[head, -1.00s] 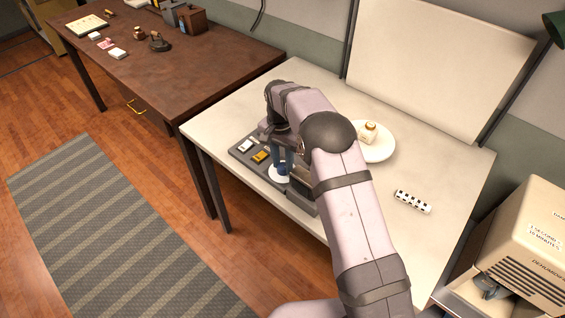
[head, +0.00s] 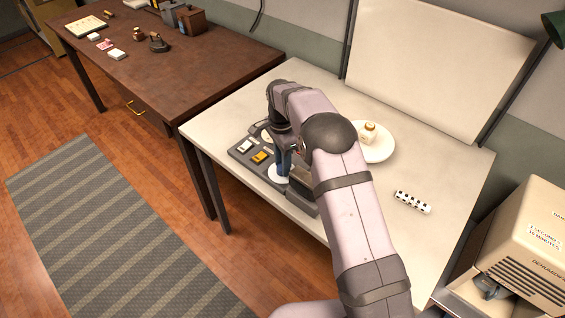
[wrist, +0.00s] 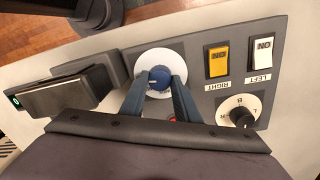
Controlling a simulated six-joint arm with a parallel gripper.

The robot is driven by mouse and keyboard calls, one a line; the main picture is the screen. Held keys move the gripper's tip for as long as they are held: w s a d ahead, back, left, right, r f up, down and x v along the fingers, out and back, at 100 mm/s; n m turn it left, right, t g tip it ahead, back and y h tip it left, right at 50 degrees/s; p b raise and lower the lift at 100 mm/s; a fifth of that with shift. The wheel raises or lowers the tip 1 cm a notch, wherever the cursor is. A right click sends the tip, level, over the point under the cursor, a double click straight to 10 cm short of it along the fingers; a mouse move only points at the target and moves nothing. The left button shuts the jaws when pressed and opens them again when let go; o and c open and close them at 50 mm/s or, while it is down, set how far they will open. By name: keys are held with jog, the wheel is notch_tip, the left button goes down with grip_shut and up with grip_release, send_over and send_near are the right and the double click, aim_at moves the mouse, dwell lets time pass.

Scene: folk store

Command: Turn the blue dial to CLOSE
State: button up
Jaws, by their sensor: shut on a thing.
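The blue dial (wrist: 158,76) stands on a white round plate (wrist: 150,59) on the dark control panel (wrist: 196,52), in the wrist view. My gripper (wrist: 160,82) is shut on the blue dial, with one finger on each side of it. In the head view, my gripper (head: 283,165) points down at the panel (head: 236,150), and part of the white plate (head: 279,176) shows below it. The dial's CLOSE marking and pointer cannot be made out.
Beside the dial are a yellow RIGHT switch (wrist: 217,62), a white LEFT switch (wrist: 262,56) and a black selector knob (wrist: 243,117). A dark boxy part (wrist: 68,92) stands on its other side. A plate with food (head: 374,145) and a dotted bar (head: 413,202) lie farther right.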

jog(key=shift+w+r, duration=0.1)
jog(key=o, duration=1)
jog(key=shift+o, duration=0.2)
notch_tip(320, 180, up, 7)
jog(key=shift+w+f+b, duration=0.1)
jog(key=shift+w+b, duration=0.05)
jog(key=shift+b, duration=0.9)
jog(key=shift+r, duration=0.25)
